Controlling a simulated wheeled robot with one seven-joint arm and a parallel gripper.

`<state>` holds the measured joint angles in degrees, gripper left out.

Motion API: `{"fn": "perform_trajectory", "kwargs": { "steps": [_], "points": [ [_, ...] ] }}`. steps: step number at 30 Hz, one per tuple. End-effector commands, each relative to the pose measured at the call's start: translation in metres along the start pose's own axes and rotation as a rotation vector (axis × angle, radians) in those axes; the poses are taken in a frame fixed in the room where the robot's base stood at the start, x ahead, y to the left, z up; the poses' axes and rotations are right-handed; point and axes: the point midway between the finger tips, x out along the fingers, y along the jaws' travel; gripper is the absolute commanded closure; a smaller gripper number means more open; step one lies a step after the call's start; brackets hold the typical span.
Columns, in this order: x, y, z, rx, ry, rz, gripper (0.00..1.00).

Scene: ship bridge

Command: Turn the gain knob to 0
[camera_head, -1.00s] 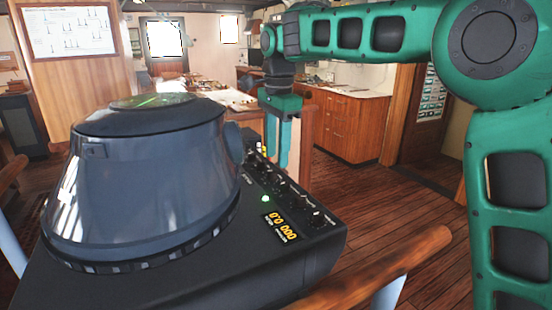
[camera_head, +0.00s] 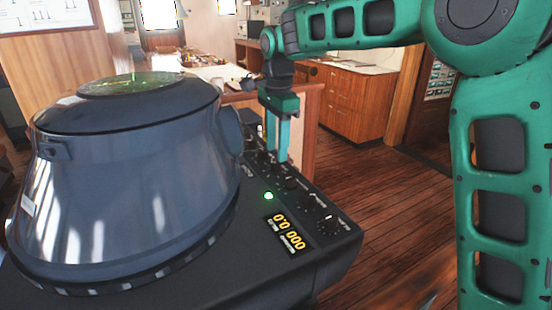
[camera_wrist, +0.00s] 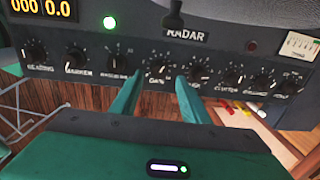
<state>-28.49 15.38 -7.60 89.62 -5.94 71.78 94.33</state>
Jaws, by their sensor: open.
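The gain knob (camera_wrist: 157,70) is a small black dial above the label GAIN on the dark radar panel. It lies between my two fingertips in the wrist view; the frames do not show clearly whether they touch it. Its pointer is too small to read. My gripper (camera_wrist: 161,82) is open, with one green finger on each side of the knob. In the head view my gripper (camera_head: 277,156) points down over the knob row of the radar console (camera_head: 190,285). I cannot pick out the gain knob there behind the fingers.
Other knobs stand close on both sides, such as the marker knob (camera_wrist: 75,60) and the clutter knob (camera_wrist: 231,75). A green lamp (camera_wrist: 109,23) glows above the row. The large radar hood (camera_head: 125,180) rises left of the gripper. Open wooden floor lies to the right.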

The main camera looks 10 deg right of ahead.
Motion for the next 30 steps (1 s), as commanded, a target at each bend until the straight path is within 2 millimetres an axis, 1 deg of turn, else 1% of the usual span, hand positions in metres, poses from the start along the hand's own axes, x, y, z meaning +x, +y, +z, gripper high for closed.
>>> {"fn": "perform_trajectory", "kwargs": {
  "steps": [1,3,9,13,20,21,23,24,25,30],
  "points": [
    [0.009,0.001,0.000,0.000,0.000,0.003,0.58],
    [0.019,0.001,0.000,0.000,0.000,0.003,0.58],
    [0.036,0.001,0.000,0.000,0.000,0.002,0.58],
    [0.040,0.000,0.000,0.000,0.000,0.000,0.58],
    [0.040,0.000,0.000,0.000,0.000,0.000,0.58],
    [0.040,0.000,0.000,0.000,0.000,0.000,0.68],
    [0.040,0.000,0.000,0.000,0.000,0.000,0.82],
    [0.040,0.000,0.000,0.000,0.000,0.000,0.92],
    [0.040,0.000,0.000,0.000,0.000,-0.001,0.99],
    [0.040,0.000,-0.001,-0.003,0.000,-0.002,1.00]
  ]
}}
